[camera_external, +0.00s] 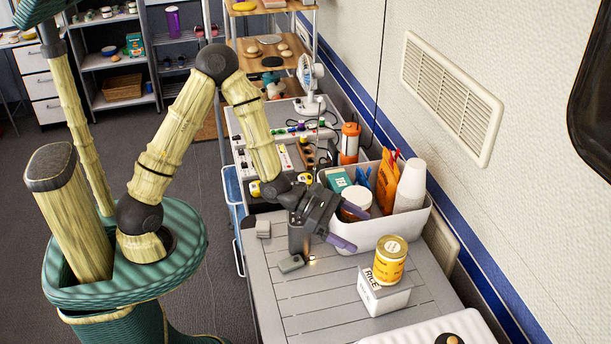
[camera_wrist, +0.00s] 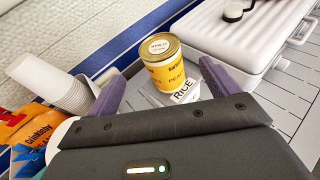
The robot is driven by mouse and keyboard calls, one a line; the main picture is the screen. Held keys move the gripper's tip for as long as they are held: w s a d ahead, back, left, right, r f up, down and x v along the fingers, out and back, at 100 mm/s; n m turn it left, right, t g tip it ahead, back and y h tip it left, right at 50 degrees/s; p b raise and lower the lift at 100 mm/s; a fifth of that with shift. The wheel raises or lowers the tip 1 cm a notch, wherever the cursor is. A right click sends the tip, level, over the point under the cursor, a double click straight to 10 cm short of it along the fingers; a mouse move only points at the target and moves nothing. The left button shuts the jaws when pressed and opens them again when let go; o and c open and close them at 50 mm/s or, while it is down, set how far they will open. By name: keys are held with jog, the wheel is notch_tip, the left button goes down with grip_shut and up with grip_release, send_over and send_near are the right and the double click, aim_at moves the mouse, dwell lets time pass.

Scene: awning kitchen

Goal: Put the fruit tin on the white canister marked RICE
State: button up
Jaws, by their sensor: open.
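The yellow fruit tin (camera_external: 390,262) stands upright on top of the white canister marked RICE (camera_external: 385,297), on the grey slatted table. In the wrist view the tin (camera_wrist: 166,64) shows its metal lid and stands on the RICE canister (camera_wrist: 186,92), partly hidden behind my gripper's body. My gripper (camera_external: 347,228) is open and empty, up and to the left of the tin in the external view. Its purple fingers point toward the tin and look apart from it.
A white bin (camera_external: 385,237) with cups, an orange packet and other items stands beside my gripper. A white ribbed case (camera_wrist: 225,35) lies beyond the canister. Small grey objects (camera_external: 291,263) lie on the table (camera_external: 310,310), which has free room at the left front.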

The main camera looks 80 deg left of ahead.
jog(key=s+a+f+m+g+y, duration=0.5)
jog(key=s+a+m+y, duration=0.15)
jog(key=m, duration=0.75)
jog(key=s+a+r+m+g+y, duration=0.1)
jog(key=s+a+r+m+g, duration=0.1)
jog(key=s+m, duration=0.4)
jog(key=s+a+r+m+g+y, duration=0.1)
jog(key=s+a+r+m, duration=0.1)
jog(key=s+m, duration=0.5)
jog(key=shift+s+a+r+m+g, duration=0.25)
jog(key=shift+a+m+g, duration=0.15)
jog(key=shift+a+m, duration=0.35)
jog(key=shift+a, duration=0.1)
jog(key=shift+r+p, duration=0.6)
